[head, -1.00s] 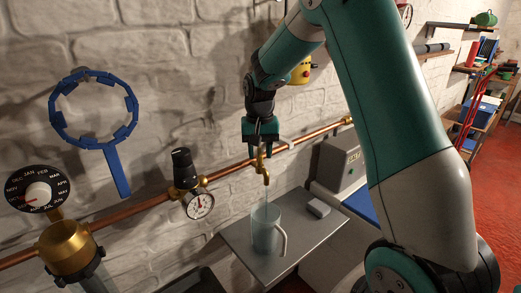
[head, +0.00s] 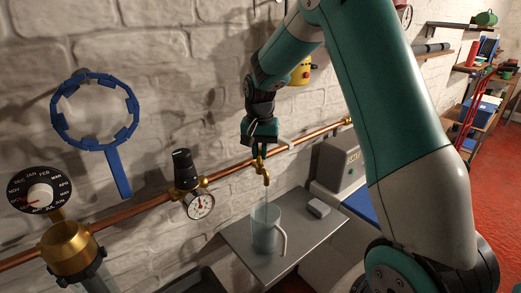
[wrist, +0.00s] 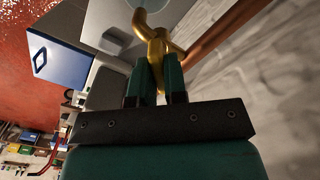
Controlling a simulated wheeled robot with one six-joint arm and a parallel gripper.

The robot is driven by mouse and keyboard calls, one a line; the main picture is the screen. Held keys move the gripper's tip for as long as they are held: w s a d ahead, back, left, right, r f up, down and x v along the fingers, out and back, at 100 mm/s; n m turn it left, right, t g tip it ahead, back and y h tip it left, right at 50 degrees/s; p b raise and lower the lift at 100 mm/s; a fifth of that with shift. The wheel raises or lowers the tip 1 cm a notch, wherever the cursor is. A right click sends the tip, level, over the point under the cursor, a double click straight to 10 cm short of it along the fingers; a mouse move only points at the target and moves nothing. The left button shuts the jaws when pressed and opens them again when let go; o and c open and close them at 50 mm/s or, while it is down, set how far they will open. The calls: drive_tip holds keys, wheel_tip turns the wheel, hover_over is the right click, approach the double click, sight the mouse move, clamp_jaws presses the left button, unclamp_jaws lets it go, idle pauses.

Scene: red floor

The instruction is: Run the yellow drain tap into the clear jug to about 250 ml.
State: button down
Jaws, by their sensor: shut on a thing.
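The yellow drain tap (head: 266,176) sits on the copper pipe with its spout pointing down. My gripper (head: 260,148) is above it, shut on the tap's handle. In the wrist view, the fingers (wrist: 157,68) stand on both sides of the yellow handle (wrist: 155,49), and the curved spout (wrist: 141,22) shows beyond. The clear jug (head: 264,229) stands upright on a grey shelf (head: 247,262), under the spout, with its handle to the right. It looks bluish.
The copper pipe (head: 225,172) runs along the white brick wall. A pressure gauge (head: 200,205) with a black knob (head: 183,160) is left of the tap. A blue ring-shaped wrench (head: 118,165) hangs further left. A small grey block (head: 318,208) lies beside the jug.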

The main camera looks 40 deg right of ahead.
sight(260, 151)
drive_tip(key=m+p, duration=0.1)
drive_tip(key=m, duration=0.3)
drive_tip(key=shift+r, duration=0.1)
drive_tip(key=shift+m+p, duration=0.5)
drive_tip(key=shift+m, duration=2)
drive_tip(key=shift+w+d, duration=0.1)
drive_tip(key=c, duration=1.2)
unclamp_jaws()
drive_tip(key=shift+o, duration=0.2)
wheel_tip(260, 151, up, 17)
drive_tip(key=b, duration=0.1)
drive_tip(key=shift+r+b, duration=0.15)
drive_tip(key=shift+b, duration=0.25)
